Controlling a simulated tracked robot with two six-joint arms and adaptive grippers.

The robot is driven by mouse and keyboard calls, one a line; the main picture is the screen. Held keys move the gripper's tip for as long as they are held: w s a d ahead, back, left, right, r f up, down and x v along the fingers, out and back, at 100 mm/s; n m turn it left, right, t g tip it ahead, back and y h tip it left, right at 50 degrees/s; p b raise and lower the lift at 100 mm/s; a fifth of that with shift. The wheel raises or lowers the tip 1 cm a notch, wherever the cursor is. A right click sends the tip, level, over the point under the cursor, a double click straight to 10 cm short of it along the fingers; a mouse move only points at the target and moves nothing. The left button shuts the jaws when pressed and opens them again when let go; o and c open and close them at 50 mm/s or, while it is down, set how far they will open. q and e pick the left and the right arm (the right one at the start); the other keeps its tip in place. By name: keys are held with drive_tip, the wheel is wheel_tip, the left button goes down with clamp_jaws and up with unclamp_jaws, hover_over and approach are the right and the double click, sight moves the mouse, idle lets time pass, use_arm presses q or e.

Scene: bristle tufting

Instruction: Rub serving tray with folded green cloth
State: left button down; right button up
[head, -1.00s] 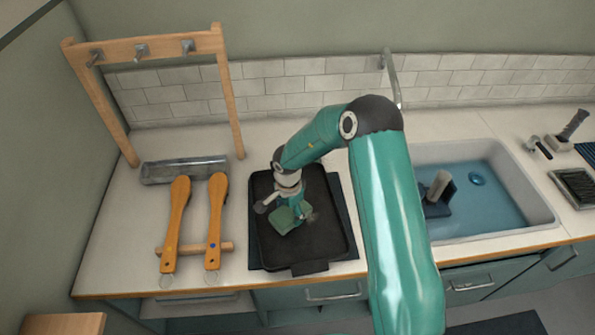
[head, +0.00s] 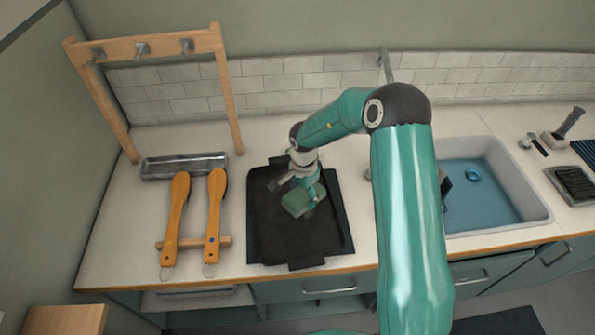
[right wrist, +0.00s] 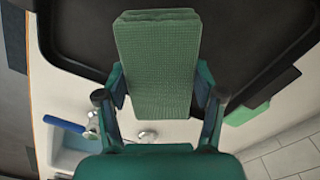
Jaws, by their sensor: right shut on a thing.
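The serving tray (head: 272,236) is black and rectangular, with a handle tab at each end. It lies on a dark mat (head: 341,205) on the counter. The folded green cloth (head: 300,201) is a thick textured pad over the tray's right middle part. My right gripper (head: 304,187) is shut on it from above; the cloth sits between the fingers in the right wrist view (right wrist: 158,65). The cloth appears to be at the tray surface, but I cannot tell whether it touches. My left gripper is not in view.
Two orange-handled brushes (head: 214,215) lie left of the tray on a wooden rest. A metal trough (head: 185,166) and a wooden hook rack (head: 228,100) stand behind them. A sink (head: 490,200) is at the right. A light green block (right wrist: 247,113) shows beside the tray.

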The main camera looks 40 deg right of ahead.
drive_tip(key=shift+r, duration=1.35)
drive_tip(key=shift+a, duration=0.1)
